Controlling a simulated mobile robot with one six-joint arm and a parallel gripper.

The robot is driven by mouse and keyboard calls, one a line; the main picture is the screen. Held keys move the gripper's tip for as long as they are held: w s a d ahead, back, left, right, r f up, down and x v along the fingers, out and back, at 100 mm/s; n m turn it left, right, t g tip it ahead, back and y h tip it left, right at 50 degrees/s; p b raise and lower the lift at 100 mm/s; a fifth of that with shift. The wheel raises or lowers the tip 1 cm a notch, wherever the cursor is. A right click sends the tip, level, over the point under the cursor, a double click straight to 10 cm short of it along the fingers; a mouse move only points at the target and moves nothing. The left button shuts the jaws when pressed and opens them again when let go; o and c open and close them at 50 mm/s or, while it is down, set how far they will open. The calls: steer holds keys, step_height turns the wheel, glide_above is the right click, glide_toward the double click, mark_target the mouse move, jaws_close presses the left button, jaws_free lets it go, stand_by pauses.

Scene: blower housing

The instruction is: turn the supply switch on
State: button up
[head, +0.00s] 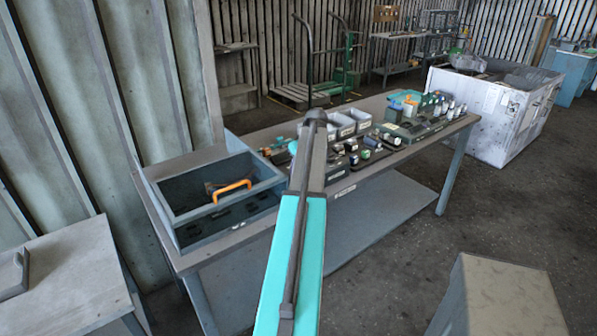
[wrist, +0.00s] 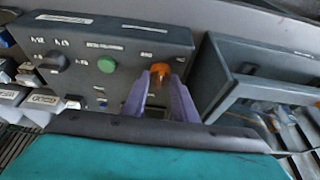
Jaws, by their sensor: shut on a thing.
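A dark grey control panel (wrist: 120,45) fills the upper left of the wrist view. On it are a black rotary knob (wrist: 53,61), a round green button (wrist: 107,64) and an orange knob (wrist: 160,68) at the right end. The two purple fingers of my gripper (wrist: 160,74) are shut on the orange knob, one on either side. The labels are too blurred to read, so I cannot tell which control is the supply switch. In the head view my arm hides the gripper and the panel area.
A grey open-topped box with an orange handle (head: 232,190) stands at the table's left end; its grey side (wrist: 232,72) is right of the panel in the wrist view. Pale bins (head: 340,124) and small parts crowd the table (head: 400,156) behind my arm. A grey cabinet (head: 500,300) stands front right.

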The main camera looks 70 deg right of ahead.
steer(key=m+g+h+b, duration=0.1)
steer(key=m, duration=0.3)
steer(key=shift+w+a+m, duration=0.1)
steer(key=shift+a+m, duration=0.05)
steer(key=shift+m, duration=0.25)
steer(key=shift+w+m+g+h, duration=0.15)
steer(key=shift+m+g, duration=0.3)
steer(key=shift+m, duration=0.6)
steer(key=shift+s+m+g+h, duration=0.1)
steer(key=shift+m+g+h, duration=0.25)
steer(key=shift+m, duration=0.7)
steer(key=shift+b, duration=0.3)
steer(key=o, duration=1)
steer(key=shift+w+b+v, duration=0.2)
steer(key=shift+b+v, duration=1.25)
steer(key=shift+v, duration=5.45)
